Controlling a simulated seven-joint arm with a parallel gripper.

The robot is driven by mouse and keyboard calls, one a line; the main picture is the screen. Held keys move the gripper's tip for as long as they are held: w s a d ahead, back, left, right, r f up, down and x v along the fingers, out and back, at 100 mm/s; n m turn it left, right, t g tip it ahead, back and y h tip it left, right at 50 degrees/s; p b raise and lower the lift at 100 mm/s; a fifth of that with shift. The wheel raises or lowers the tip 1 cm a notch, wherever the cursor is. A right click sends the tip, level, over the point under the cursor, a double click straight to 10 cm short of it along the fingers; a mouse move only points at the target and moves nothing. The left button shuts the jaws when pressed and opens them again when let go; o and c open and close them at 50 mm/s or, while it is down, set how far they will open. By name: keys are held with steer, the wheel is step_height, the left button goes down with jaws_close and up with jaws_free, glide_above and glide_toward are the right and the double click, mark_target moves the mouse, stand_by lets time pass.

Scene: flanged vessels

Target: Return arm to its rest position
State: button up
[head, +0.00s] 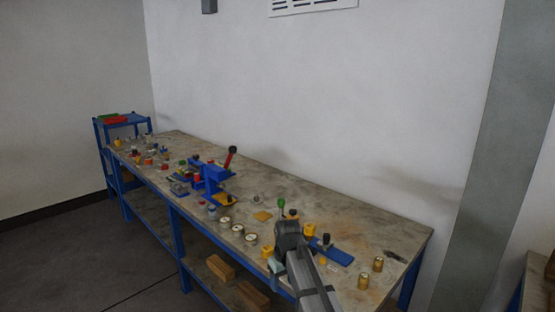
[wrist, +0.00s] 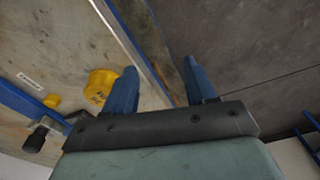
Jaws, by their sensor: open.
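My arm reaches in from the bottom of the head view, with its wrist (head: 288,237) at the front edge of the workbench (head: 345,215). In the wrist view my gripper (wrist: 162,84) has its two blue fingers apart, with nothing held between them. The bench edge and the dark floor show beyond the fingers. A yellow part (wrist: 100,86) lies on the bench just left of the left finger, and appears apart from it. The fingertips cannot be made out in the head view.
A blue bar with a black knob (head: 326,240) lies right of my wrist. Brass cylinders (head: 378,264) stand at the right end. A blue press with a red lever (head: 230,159) and several small round parts (head: 238,230) are farther left. Open floor (head: 60,250) lies in front.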

steer(key=s+d+f+m+g, duration=0.1)
steer(key=s+d+f, duration=0.2)
steer(key=s+f, duration=0.45)
steer(key=s+d+f+m+g+h, duration=0.15)
steer(key=s+f, duration=0.35)
steer(key=f, duration=0.6)
steer(key=s+d+f+g+y, duration=0.15)
steer(key=s+d+f, duration=0.25)
steer(key=s+f, duration=0.45)
steer(key=s+d+f+m+g, duration=0.1)
steer(key=s+d+f, duration=0.1)
steer(key=s+f, duration=0.3)
steer(key=s+d+f+m+g, duration=0.1)
steer(key=s+f, duration=0.4)
steer(key=s, duration=0.6)
steer(key=s+d+f+m+g, duration=0.1)
steer(key=s+d+f, duration=0.2)
steer(key=s+f, duration=0.2)
steer(key=s, duration=0.3)
steer(key=shift+s+d+f+g+h, duration=0.3)
steer(key=shift+s, duration=0.1)
steer(key=shift+m, duration=0.25)
